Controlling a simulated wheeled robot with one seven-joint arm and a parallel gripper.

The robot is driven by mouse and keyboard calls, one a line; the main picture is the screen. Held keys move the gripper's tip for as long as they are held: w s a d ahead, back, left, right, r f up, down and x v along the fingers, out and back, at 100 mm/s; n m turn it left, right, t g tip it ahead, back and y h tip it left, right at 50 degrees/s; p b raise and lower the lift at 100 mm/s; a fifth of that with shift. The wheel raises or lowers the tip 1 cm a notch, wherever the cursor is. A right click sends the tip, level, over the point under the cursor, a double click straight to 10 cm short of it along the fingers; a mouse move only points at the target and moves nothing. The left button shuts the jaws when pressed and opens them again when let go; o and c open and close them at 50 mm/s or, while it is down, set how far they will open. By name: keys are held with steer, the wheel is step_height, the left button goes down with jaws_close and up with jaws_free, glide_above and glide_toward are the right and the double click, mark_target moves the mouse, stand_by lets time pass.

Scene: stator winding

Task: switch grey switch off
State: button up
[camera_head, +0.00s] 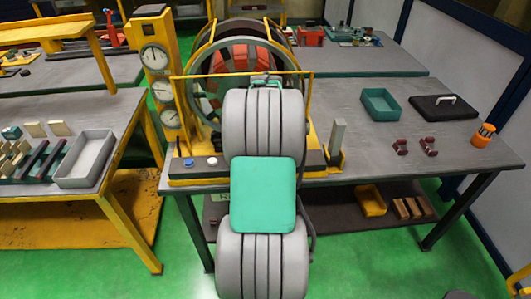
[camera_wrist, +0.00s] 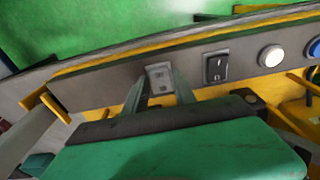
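The grey switch (camera_wrist: 159,76) is a small light-grey plate on the machine's dark front panel, in the wrist view. My gripper (camera_wrist: 158,90) is at the panel with its two slim fingers apart, one on each side of the grey switch. I cannot tell whether the fingers touch it or how its rocker is set. In the head view my arm hides the grey switch and the gripper's fingers.
Beside the grey switch are a black rocker switch (camera_wrist: 216,67), a white button (camera_wrist: 271,56) and a blue button (camera_wrist: 315,48). A grey upright bar (camera_head: 337,138) stands in a yellow holder at the panel's right end. The winding machine (camera_head: 180,92) rises behind.

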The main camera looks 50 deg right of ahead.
steer(key=o, duration=0.3)
steer(key=r, duration=0.2)
steer(key=r+b, duration=0.1)
steer(key=r, duration=0.4)
steer(key=shift+s+a+r, duration=0.25)
steer(key=shift+a+r, duration=0.05)
steer(key=shift+r, duration=0.05)
